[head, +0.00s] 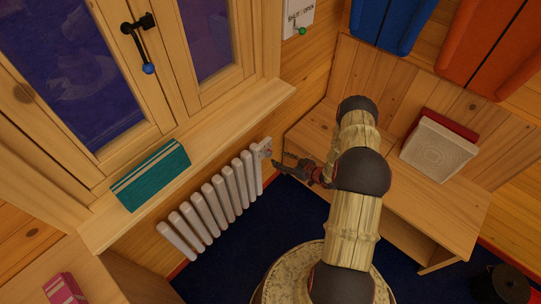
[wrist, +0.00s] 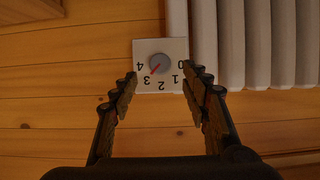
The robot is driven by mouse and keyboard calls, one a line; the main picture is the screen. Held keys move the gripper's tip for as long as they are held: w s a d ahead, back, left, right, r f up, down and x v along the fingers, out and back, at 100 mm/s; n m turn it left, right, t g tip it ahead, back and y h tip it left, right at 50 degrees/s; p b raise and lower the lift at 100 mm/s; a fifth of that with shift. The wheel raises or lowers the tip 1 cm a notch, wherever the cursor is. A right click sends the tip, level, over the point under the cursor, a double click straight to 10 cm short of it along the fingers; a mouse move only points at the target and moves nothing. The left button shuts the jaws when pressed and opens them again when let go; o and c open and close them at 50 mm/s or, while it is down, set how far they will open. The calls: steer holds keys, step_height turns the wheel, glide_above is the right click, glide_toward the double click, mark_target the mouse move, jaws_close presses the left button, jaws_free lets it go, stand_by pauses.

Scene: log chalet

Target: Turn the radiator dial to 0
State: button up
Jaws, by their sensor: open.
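The radiator dial is a round grey knob (wrist: 159,63) with a red pointer on a white plate (wrist: 174,45) numbered 0 to 4. The numbers appear upside down in the wrist view, and the pointer is directed down-left at about 3. In the head view the dial (head: 267,152) is small, at the right end of the white radiator (head: 222,190). My gripper (wrist: 159,78) is open, its fingertips on either side of the plate's lower part. The knob sits slightly above the line between the tips. Contact cannot be told. In the head view my gripper (head: 277,164) is just right of the dial.
A wooden windowsill (head: 200,150) with a teal book (head: 151,175) is above the radiator. A wooden bench (head: 400,195) with a white speaker-like box (head: 438,146) stands to the right. Radiator columns (wrist: 245,45) are close to the right finger.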

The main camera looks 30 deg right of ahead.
mark_target(270, 155)
steer(key=b+x, duration=0.1)
steer(key=x, duration=0.6)
steer(key=shift+w+b, duration=0.2)
steer(key=shift+b, duration=0.1)
steer(key=shift+c, duration=0.3)
steer(key=c, duration=1.1)
